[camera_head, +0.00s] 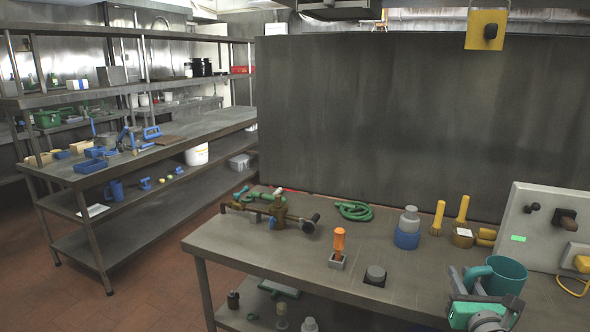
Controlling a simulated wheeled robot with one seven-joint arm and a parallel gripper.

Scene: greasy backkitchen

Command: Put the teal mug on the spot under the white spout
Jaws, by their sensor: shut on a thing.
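The teal mug (506,276) is upright at the lower right, over the front right part of the steel table (290,262). Its open rim faces up and its handle points left. My gripper (474,285) comes in from the bottom edge, at the handle side of the mug, and is shut on the mug. The exact contact of the fingers is partly hidden, and I cannot tell whether the mug's base touches the table. I cannot make out a white spout or the spot under it.
A pale panel (537,218) with dark knobs stands behind the mug. A blue-and-grey bottle (407,230), yellow-handled tools (462,225), an orange-handled tool (338,245), a dark block (375,275) and brass pipework (279,214) stand left of it.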

